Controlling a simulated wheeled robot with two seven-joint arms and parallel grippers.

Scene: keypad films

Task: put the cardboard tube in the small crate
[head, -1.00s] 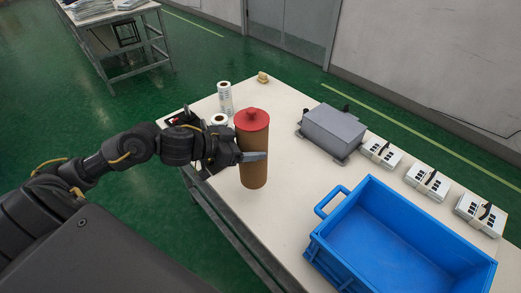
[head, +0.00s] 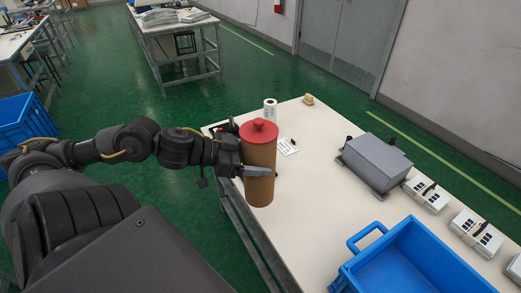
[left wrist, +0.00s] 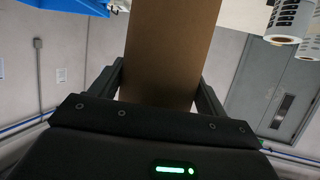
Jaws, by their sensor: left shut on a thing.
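The cardboard tube (head: 260,188) is brown with a red knobbed lid and stands upright in my left gripper (head: 241,171), at the table's left edge in the head view. My left gripper is shut around its middle. In the left wrist view the tube (left wrist: 168,45) fills the space between the fingers. Whether its base touches the table is hard to tell. A blue crate (head: 358,272) is on the table at lower right, cut off by the frame. Another blue crate (head: 22,122) is at the far left edge. My right gripper is out of view.
A grey box (head: 376,161) stands on the table (head: 315,200), with several white packs (head: 427,195) along the far right edge. A white roll (head: 270,110) and a label (head: 288,147) are behind the tube. The table centre is clear.

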